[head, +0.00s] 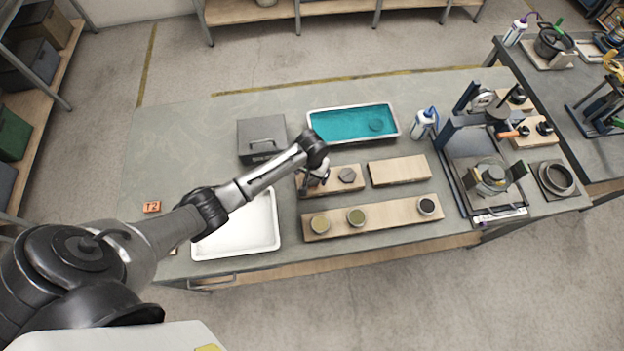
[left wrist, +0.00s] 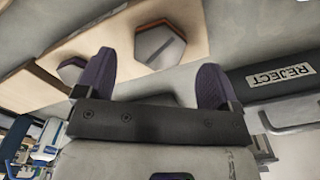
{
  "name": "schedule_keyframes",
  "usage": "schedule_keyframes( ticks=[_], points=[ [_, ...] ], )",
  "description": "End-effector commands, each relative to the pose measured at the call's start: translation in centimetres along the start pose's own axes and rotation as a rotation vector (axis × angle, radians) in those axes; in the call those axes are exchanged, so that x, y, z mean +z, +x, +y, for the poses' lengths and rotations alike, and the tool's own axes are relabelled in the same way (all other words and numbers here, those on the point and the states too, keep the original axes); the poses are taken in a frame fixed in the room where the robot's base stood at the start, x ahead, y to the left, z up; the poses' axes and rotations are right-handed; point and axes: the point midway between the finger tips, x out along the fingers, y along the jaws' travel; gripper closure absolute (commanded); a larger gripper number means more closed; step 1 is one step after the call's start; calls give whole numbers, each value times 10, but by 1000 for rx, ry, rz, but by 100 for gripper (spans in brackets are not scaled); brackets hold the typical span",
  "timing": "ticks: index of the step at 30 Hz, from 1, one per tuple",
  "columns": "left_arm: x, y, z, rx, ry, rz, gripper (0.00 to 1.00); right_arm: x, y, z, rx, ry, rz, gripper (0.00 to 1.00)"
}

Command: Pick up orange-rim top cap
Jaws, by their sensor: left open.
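The orange-rim top cap (left wrist: 160,46) is a grey hexagonal cap with an orange-brown edge, lying on a wooden board (left wrist: 112,40) in the left wrist view. In the head view my gripper hides it. My left gripper (left wrist: 156,62) is open and empty, its two dark fingers apart with the cap ahead of the gap between them. The gripper also shows in the head view (head: 314,180), over the left end of the board. A second grey hexagonal cap (head: 347,175) lies on the board to the right. My right gripper is out of view.
A grey reject box (head: 262,134) stands left of the teal-lined tray (head: 353,123). A white tray (head: 236,244) lies at front left. A longer board (head: 385,220) with several round pieces is in front, and an empty-topped board (head: 399,170) is to the right.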

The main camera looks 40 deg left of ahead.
Motion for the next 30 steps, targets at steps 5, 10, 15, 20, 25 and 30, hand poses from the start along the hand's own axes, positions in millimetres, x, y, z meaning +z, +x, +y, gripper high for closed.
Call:
schedule_keyframes(
  ticks=[5,10,15,20,25,30],
  points=[
    [0,22,1,-2,0,-1,13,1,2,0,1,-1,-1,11],
    [0,31,1,-2,0,1,13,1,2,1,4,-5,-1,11],
    [0,31,1,-1,0,1,13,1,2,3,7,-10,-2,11],
    [0,31,1,-1,0,1,22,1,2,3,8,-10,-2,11],
    [0,31,1,-1,0,1,39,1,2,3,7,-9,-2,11],
    [0,31,0,-2,0,1,55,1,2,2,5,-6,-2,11]
  ],
)
